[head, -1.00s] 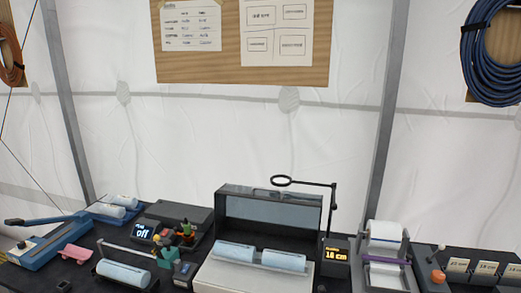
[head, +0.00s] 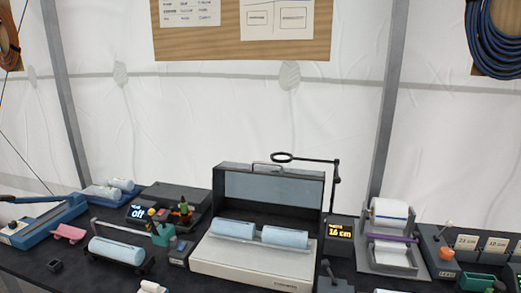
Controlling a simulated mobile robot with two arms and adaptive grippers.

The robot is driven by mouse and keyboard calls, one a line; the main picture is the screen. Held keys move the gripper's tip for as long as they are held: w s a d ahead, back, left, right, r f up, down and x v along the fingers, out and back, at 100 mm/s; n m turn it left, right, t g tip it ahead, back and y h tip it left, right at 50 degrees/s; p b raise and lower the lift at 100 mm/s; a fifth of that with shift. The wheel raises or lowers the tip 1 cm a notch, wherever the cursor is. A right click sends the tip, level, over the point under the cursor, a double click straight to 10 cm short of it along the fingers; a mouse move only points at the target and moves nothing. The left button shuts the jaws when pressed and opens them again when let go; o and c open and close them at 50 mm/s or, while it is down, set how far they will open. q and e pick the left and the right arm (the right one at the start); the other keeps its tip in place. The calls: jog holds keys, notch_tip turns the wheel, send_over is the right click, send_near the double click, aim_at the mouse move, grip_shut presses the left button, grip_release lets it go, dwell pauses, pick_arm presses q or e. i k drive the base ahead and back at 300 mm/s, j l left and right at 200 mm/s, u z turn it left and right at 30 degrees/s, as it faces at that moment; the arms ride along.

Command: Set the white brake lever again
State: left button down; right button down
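No clearly white lever stands out. A small grey lever with a pale tip (head: 447,228) stands on the dark panel at the right, above a round orange knob (head: 446,253). A second, dark lever (head: 327,266) stands on a small dark box at the bottom, right of centre. I cannot tell whether either is the white brake lever, or how it is set. Neither of my grippers shows in the head view.
A case (head: 265,190) with an open lid holds two pale blue rolls. A display (head: 340,231) reads 16 cm; another (head: 138,212) reads off. A roll holder (head: 392,262) has a purple bar. A blue long-handled tool (head: 38,225) lies left. A ring arm (head: 335,190) rises behind.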

aim_at(448, 224)
jog(key=z, duration=1.3)
